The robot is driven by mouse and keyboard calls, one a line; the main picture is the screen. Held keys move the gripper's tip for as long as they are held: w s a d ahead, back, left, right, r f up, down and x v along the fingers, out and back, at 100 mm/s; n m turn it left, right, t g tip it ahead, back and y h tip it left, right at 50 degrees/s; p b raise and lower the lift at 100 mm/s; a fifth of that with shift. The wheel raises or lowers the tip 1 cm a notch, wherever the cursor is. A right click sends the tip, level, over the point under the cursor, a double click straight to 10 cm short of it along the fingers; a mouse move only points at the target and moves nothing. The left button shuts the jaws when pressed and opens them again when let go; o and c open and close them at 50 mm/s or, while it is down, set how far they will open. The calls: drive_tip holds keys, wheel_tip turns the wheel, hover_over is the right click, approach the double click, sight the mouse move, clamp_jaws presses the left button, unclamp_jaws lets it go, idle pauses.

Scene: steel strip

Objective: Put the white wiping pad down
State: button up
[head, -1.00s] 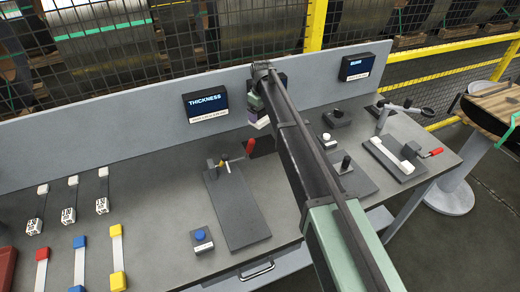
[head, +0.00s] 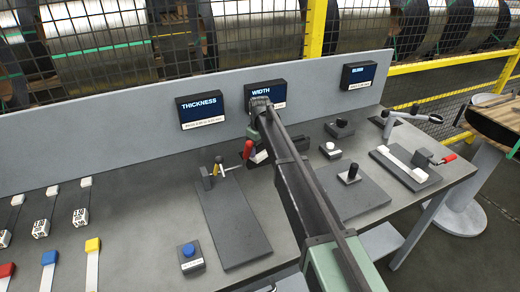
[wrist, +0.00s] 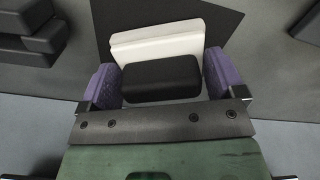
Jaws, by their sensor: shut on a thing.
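The white wiping pad (wrist: 155,44) shows in the wrist view with a black block on top, which looks like its handle. My gripper (wrist: 160,76) is shut on it, a purple finger at each side of the black block. The pad is over or on a dark patch (wrist: 110,22) of the bench; I cannot tell whether it touches.
A plate with a black knob (head: 352,174) lies to the right. The bench front-left of the arm has free room.

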drive_tip(key=o, duration=0.7)
drive_tip(key=shift+f, duration=0.1)
wheel_tip(320, 180, up, 12)
drive_tip(key=p, duration=1.2)
drive_tip(key=shift+r, duration=0.2)
drive_tip(key=s+d+m, duration=0.3)
drive_tip(key=s+d, duration=0.5)
drive_tip(key=s, duration=0.4)
drive_tip(key=s+d+m, duration=0.3)
drive_tip(key=s+d, duration=0.5)
drive_tip(key=s, duration=0.3)
drive_tip(key=s+d+m, duration=0.4)
drive_tip(key=s+d, duration=0.3)
drive_tip(key=s, duration=0.5)
drive_tip(key=shift+s+d, duration=0.3)
drive_tip(key=shift+d, duration=0.1)
